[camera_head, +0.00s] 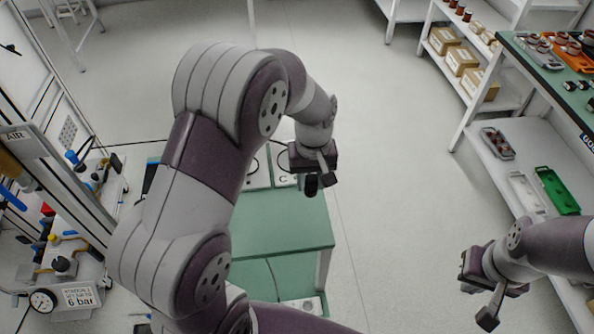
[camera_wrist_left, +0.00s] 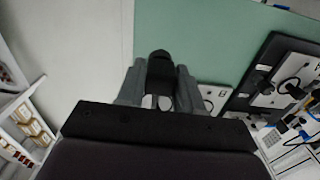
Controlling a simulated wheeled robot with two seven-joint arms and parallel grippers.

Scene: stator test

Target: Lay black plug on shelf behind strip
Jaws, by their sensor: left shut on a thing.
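My left gripper (camera_head: 318,172) is in the head view above the right part of a green-topped table. It is shut on a black plug (camera_head: 312,186), which hangs just below the fingers. In the left wrist view the black plug (camera_wrist_left: 160,66) sits between the two grey fingers of the left gripper (camera_wrist_left: 160,88), over the table's edge. My right gripper (camera_head: 488,312) is at the lower right of the head view; whether its fingers are open cannot be made out. I cannot clearly identify the strip or the shelf behind it.
The green table (camera_head: 290,222) has white panels with sockets (camera_head: 284,178) at its back, partly hidden by my left arm. A shelf rack (camera_head: 470,130) with trays and boxes stands at the right. An air-pressure bench (camera_head: 62,250) stands at the left. Open floor (camera_head: 390,170) lies between.

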